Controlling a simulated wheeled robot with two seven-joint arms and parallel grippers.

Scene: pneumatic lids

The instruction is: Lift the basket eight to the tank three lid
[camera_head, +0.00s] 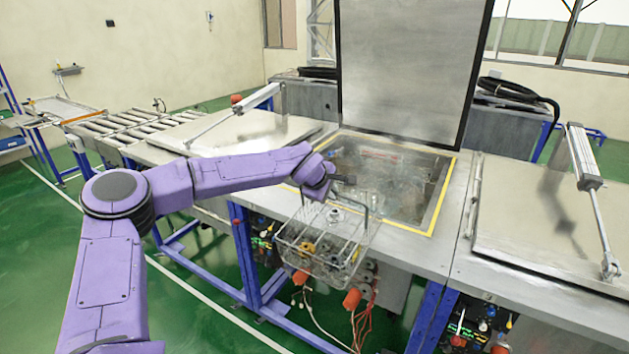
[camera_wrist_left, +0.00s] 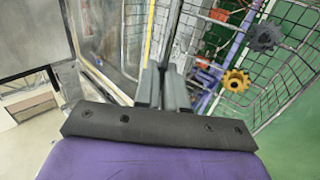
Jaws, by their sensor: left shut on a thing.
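My left gripper (camera_head: 345,180) is shut on the top handle of a wire basket (camera_head: 318,250). The basket hangs in front of the open tank (camera_head: 395,180), over the near edge of the bench, with small parts inside. In the left wrist view the closed fingers (camera_wrist_left: 165,88) show at the handle, and the basket's wire mesh (camera_wrist_left: 288,75) holds a yellow gear part (camera_wrist_left: 236,80) and a dark one (camera_wrist_left: 266,36). The tank's lid (camera_head: 405,65) stands upright behind its yellow-edged opening. No number is readable on basket or tank. My right gripper is not in view.
Closed metal lids lie on the left (camera_head: 235,132) and right (camera_head: 550,220) of the open tank, each with a pneumatic cylinder. A roller conveyor (camera_head: 130,125) stands at the left. Cables and orange connectors (camera_head: 352,298) are below the bench front.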

